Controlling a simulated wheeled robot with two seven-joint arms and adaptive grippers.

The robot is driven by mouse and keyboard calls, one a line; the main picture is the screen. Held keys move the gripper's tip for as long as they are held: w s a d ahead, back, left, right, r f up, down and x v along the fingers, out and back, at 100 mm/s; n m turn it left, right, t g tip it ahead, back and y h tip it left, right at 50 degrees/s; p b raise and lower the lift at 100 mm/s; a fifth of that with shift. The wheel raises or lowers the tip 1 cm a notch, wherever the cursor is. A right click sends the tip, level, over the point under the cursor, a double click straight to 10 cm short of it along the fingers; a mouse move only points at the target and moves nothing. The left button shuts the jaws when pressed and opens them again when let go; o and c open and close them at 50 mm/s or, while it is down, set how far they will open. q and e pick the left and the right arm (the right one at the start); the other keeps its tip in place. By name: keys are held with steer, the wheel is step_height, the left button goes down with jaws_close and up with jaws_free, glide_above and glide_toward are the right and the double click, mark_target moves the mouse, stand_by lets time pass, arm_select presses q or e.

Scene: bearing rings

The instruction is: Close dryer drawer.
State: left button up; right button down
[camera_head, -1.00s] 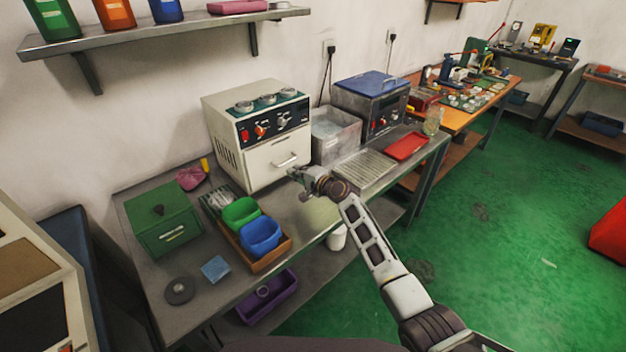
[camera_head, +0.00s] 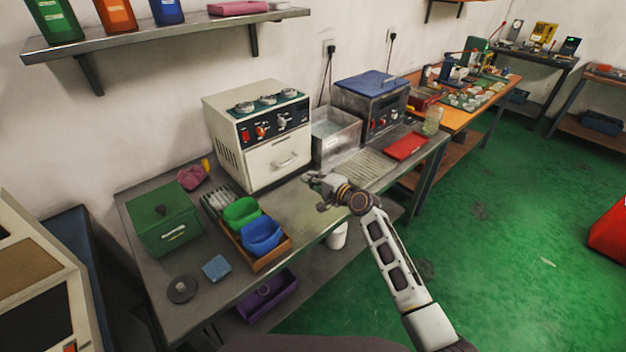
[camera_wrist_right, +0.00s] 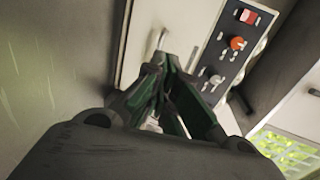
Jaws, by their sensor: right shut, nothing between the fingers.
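The dryer (camera_head: 259,135) is a cream box with knobs on top and a dark control panel, standing on the grey bench. Its drawer front (camera_head: 278,160) with a silver handle looks flush with the body. My right gripper (camera_head: 311,178) is shut and empty, in front of and to the right of the drawer, apart from it in the head view. In the right wrist view its fingers (camera_wrist_right: 167,68) are together, pointing toward the drawer front and its handle (camera_wrist_right: 157,42). The drawer's edges are partly hidden there. My left gripper is not in view.
A metal basin (camera_head: 336,136) and a grey machine with a blue lid (camera_head: 371,90) stand right of the dryer. A green box (camera_head: 162,217) and a wooden tray (camera_head: 272,258) with green and blue bins are to its left. The bench in front of the dryer is clear.

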steer(key=shift+s+d+r, duration=0.1)
steer(key=shift+s+d, duration=0.2)
steer(key=shift+d, duration=0.05)
